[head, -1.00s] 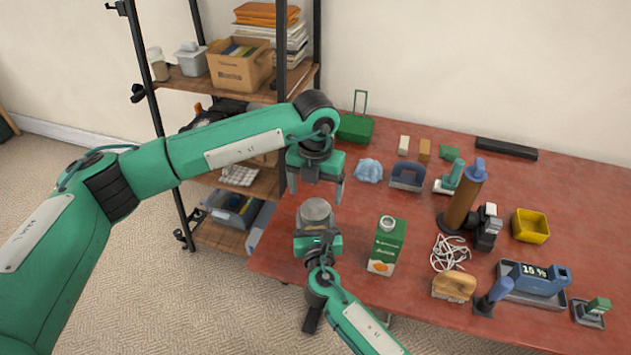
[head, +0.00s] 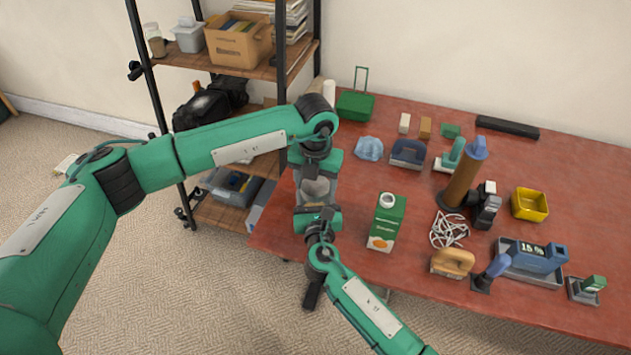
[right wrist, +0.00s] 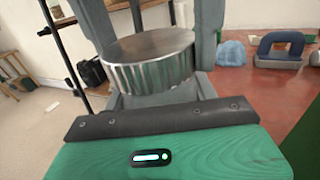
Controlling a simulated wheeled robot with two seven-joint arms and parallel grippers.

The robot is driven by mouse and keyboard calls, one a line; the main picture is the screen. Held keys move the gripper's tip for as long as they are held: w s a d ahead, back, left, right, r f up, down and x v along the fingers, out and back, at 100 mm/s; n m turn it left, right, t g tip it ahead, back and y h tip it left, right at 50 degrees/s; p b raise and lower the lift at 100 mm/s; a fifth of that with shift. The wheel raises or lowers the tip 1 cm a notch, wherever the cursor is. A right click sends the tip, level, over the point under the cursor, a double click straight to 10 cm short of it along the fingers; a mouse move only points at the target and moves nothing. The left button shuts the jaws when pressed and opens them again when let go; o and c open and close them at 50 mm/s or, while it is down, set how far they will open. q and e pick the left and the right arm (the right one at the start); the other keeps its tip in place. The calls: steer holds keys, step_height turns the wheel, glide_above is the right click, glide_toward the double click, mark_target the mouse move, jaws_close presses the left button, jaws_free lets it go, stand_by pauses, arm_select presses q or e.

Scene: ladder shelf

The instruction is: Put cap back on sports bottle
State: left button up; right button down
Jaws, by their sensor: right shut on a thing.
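A round grey metal piece with a flat top and ribbed side (right wrist: 150,62), which looks like a cap, sits between the grey fingers of my right gripper (right wrist: 152,55). It also shows in the head view (head: 317,187), above the table's left end. My right gripper (head: 317,208) is shut on it. My left gripper (head: 315,180) points down from above, right over the metal piece, its fingers seeming to lie on either side of it. Whether they touch it is hidden. I cannot make out a bottle body under the piece.
A green and white carton (head: 387,222) stands close to the right of my grippers. Cable (head: 449,230), a brown cylinder (head: 463,185), a yellow bin (head: 529,205) and several tools fill the table's right side. The ladder shelf (head: 170,62) stands left. Bare red table (head: 350,190) lies behind the carton.

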arm_select(q)
steer(key=m, duration=0.4)
steer(key=shift+m, duration=0.3)
steer(key=m, duration=0.4)
steer(key=o, duration=1.1)
steer(key=shift+c, duration=0.2)
steer(key=shift+r, duration=0.15)
step_height(320, 180, up, 4)
steer(key=shift+r, duration=0.1)
steer(key=shift+c, duration=0.2)
